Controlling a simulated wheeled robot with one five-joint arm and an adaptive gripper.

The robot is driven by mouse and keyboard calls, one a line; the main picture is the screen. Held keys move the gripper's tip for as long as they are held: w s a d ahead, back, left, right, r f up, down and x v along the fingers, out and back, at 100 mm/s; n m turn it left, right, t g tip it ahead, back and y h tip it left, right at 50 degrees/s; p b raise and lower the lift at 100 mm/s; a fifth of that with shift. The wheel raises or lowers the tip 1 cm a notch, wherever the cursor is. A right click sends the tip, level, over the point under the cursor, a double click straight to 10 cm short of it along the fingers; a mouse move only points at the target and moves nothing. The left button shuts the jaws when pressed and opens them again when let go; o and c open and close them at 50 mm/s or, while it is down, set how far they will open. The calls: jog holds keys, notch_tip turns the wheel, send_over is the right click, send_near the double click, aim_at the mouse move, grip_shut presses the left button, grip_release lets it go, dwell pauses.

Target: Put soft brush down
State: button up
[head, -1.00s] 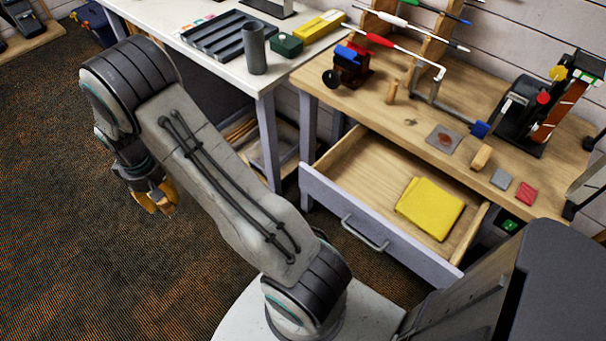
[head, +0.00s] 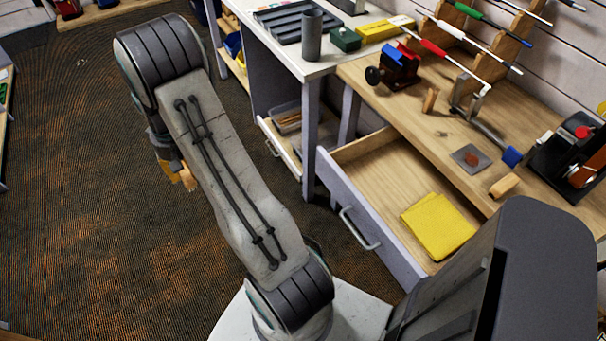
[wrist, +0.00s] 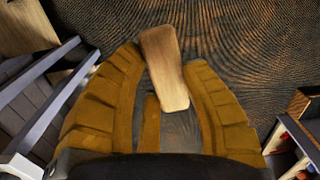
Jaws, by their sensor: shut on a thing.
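The soft brush shows in the wrist view as a pale wooden block (wrist: 165,65) between my fingers, over the dark carpet; its bristles cannot be made out. My gripper (wrist: 163,72) is shut on it. In the head view my gripper (head: 182,178) hangs over the floor at the left, away from the workbench, with its yellow fingers partly hidden behind my arm. The brush cannot be told apart from the fingers there.
The wooden workbench (head: 440,118) at the right has an open drawer (head: 375,165) holding a folded yellow cloth (head: 438,226). A vise (head: 396,66), a small wooden block (head: 503,186) and a dark pad (head: 470,158) are on top. A white table (head: 283,52) adjoins it. Carpet is clear at the left.

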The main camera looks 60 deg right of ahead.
jog(key=s+d+m+b, duration=0.5)
jog(key=s+d+m, duration=0.5)
jog(key=s+d, duration=1.25)
jog(key=s+r+m+b, duration=0.3)
jog(key=s+m, duration=0.6)
jog(key=s, duration=2)
jog(key=p, duration=0.4)
send_over(381, 185)
notch_tip(381, 185, down, 8)
jog(key=shift+r, duration=0.1)
notch_tip(381, 185, down, 3)
jog(key=p, duration=0.3)
jog(key=shift+d+f+p, duration=0.1)
jog(key=shift+f+p, duration=0.1)
jog(key=shift+p, duration=0.1)
jog(key=shift+f, duration=0.45)
